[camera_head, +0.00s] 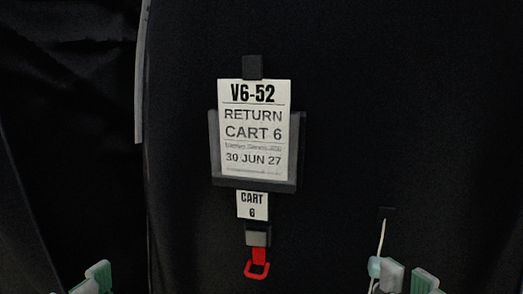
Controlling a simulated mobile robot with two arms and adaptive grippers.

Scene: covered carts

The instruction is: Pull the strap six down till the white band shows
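A red strap with a loop at its end (257,265) hangs from a dark grey buckle (258,236) on the black cover. A small white tag reading "CART 6" (252,205) sits just above the buckle. No white band shows on the strap. My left gripper (95,279) shows only its pale green fingertips at the bottom left, well apart from the strap; its opening is unclear. My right gripper (408,279) shows its fingertips at the bottom right, with a gap between them, also apart from the strap. The rest of both grippers is out of frame.
A card reading "V6-52 RETURN CART 6" (253,128) sits in a dark holder (254,184) above the tag. A pale cord (382,236) with a bead (375,267) hangs from a slot, close beside my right fingertips. The black cover (420,110) is otherwise bare.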

